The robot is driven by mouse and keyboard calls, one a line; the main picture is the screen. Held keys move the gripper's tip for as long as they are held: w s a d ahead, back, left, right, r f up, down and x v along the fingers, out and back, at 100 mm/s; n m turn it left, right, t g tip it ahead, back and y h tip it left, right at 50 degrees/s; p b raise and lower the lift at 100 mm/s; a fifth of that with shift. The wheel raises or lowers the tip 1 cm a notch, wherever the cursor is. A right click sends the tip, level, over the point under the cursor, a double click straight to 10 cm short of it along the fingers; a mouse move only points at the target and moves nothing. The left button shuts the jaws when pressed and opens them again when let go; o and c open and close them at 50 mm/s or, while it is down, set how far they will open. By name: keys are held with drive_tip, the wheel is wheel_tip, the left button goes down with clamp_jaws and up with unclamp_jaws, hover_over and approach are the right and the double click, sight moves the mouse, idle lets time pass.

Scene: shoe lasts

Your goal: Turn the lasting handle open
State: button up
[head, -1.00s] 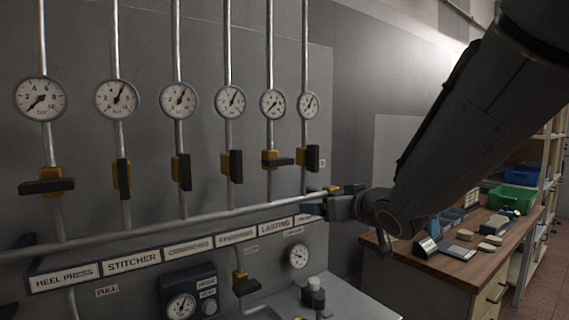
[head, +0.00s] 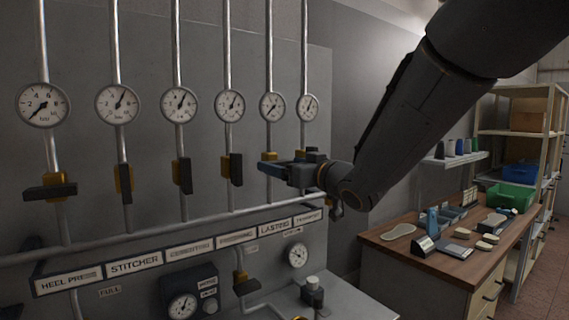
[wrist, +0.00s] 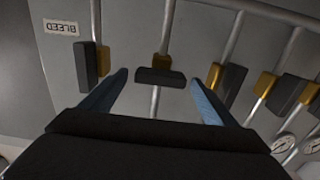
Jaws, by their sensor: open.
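The lasting handle (wrist: 160,77) is a dark bar on a yellow valve body. It lies crosswise to its pipe, in the middle of the wrist view. The LASTING label (head: 275,227) is on the strip below its pipe. My gripper (head: 268,167) is open in front of this valve and largely hides it in the head view. In the wrist view the blue fingers stand on either side of the handle, with gaps visible; whether they reach its depth I cannot tell.
A neighbouring handle (wrist: 86,65) lies along its pipe close to one finger. The finishing handle (head: 236,169) is near on the other side. The heel press handle (head: 50,193) is crosswise. A horizontal pipe (head: 150,230) runs below. A workbench (head: 440,262) stands at the right.

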drive_tip(key=shift+w+a, duration=0.1)
drive_tip(key=shift+w, duration=0.05)
drive_tip(key=c, duration=1.1)
drive_tip(key=shift+o, duration=0.2)
